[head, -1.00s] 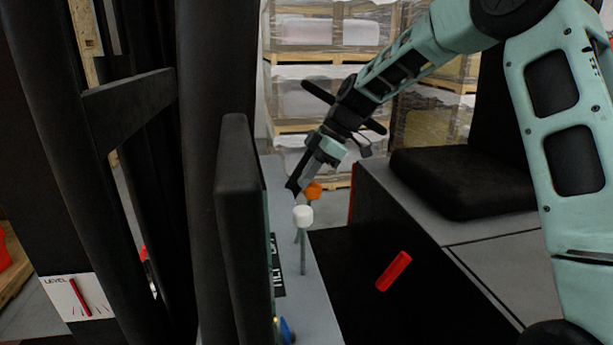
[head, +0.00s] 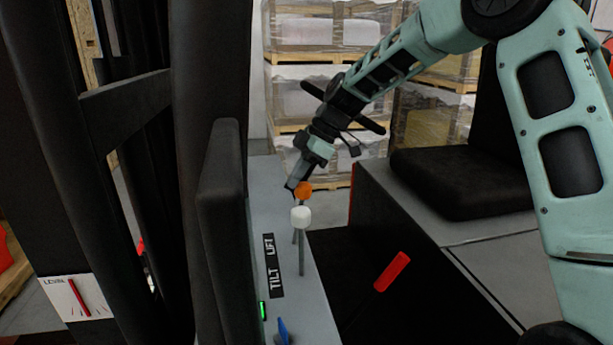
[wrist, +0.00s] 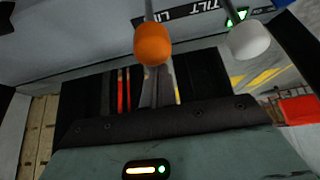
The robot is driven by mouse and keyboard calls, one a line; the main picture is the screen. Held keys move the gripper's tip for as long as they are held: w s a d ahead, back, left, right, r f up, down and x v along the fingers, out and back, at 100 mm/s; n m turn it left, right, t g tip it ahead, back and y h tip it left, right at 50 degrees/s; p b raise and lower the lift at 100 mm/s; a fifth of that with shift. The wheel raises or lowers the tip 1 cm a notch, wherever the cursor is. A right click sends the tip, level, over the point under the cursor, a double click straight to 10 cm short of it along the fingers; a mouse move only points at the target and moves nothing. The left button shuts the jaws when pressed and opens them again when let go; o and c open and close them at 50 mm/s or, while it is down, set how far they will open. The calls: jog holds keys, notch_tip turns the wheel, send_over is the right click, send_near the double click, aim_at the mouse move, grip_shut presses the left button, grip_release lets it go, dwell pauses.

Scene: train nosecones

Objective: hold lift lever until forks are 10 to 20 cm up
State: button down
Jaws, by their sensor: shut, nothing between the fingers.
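The lever with the orange knob (head: 304,191) stands on the grey console at the far end of the "TILT LIFT" label (head: 273,264), by the word LIFT. The lever with the white knob (head: 301,217) stands nearer, by TILT. My gripper (head: 291,185) is shut and empty, its tip at the upper left of the orange knob, very close; I cannot tell whether they touch. In the wrist view the orange knob (wrist: 152,44) is near the top middle and the white knob (wrist: 249,39) is to its right. I cannot make out the forks.
A black upright panel (head: 222,220) stands left of the console, beside dark mast posts (head: 205,80). A red-handled lever (head: 392,271) is at lower right, before a black seat (head: 463,180). Wrapped pallets stand behind.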

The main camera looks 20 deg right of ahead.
jog(key=w+b+v, duration=0.1)
jog(key=b+v, duration=0.1)
jog(key=v, duration=0.7)
jog(key=shift+s+a+r+b, duration=0.2)
jog(key=shift+s+r+b, duration=0.1)
jog(key=shift+s+r, duration=0.25)
jog(key=shift+w, duration=0.1)
dwell(0.9)
